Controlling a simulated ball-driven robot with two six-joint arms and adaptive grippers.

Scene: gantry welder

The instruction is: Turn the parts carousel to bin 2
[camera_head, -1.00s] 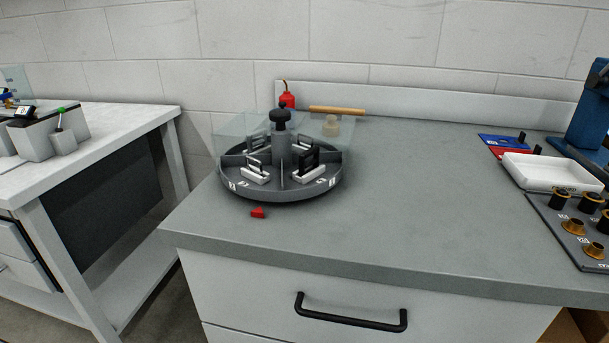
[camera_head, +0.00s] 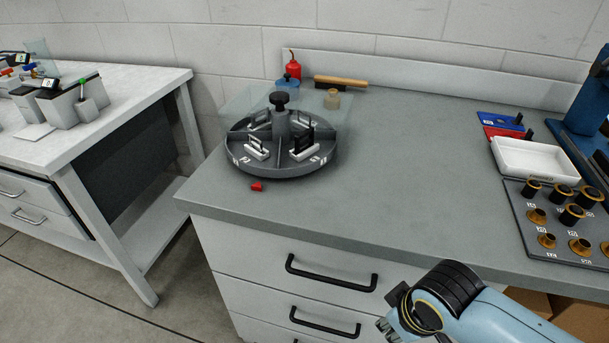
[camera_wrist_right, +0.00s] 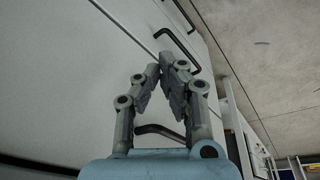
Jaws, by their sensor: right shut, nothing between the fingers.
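The parts carousel (camera_head: 289,171) is a round dark grey tray with dividers on the grey bench top. A black knob (camera_head: 279,98) tops its central post. White and black parts stand in its compartments, and small white labels mark its rim; their numbers are too small to read surely. A red pointer (camera_head: 257,187) lies on the bench at its front left edge. My right gripper (camera_head: 388,326) is low at the front, below the bench top and well apart from the carousel. In the right wrist view its fingers (camera_wrist_right: 160,68) are closed and empty, facing the drawers. My left gripper is not in view.
A clear panel stands behind the carousel, with a red bottle (camera_head: 293,70) and a brush (camera_head: 340,82) near the wall. A white tray (camera_head: 535,172) and a socket board (camera_head: 560,240) stand at right. Drawer handles (camera_head: 330,274) jut from the bench front. The middle bench top is clear.

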